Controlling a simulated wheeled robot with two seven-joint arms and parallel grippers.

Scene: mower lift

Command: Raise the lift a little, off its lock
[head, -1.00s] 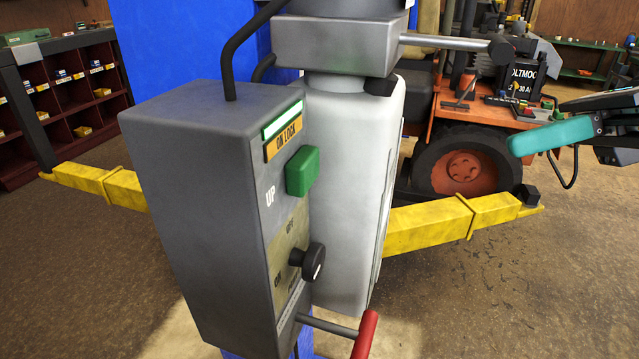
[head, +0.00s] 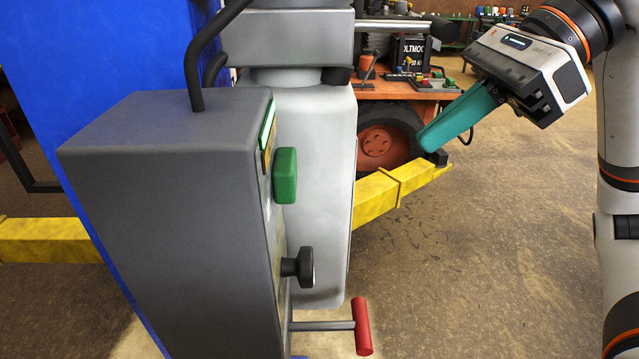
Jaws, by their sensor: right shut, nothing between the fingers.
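The lift's grey control box (head: 165,190) stands at the left in the head view. Its panel faces right and shows nearly edge-on. A green push button (head: 285,175) sticks out of the panel, below a lit green lamp (head: 267,128). A black knob (head: 299,267) is lower down. A lever with a red grip (head: 362,326) sticks out near the bottom. The panel's lettering cannot be read at this angle. My right gripper (head: 428,143), with teal fingers, is shut and empty. It is right of the green button, clearly apart from it. My left gripper is out of view.
A blue lift post (head: 95,90) and a grey-white housing (head: 310,170) stand behind the box. Yellow lift arms (head: 405,182) reach out low on both sides. An orange mower (head: 390,115) is behind. The floor at the right is open.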

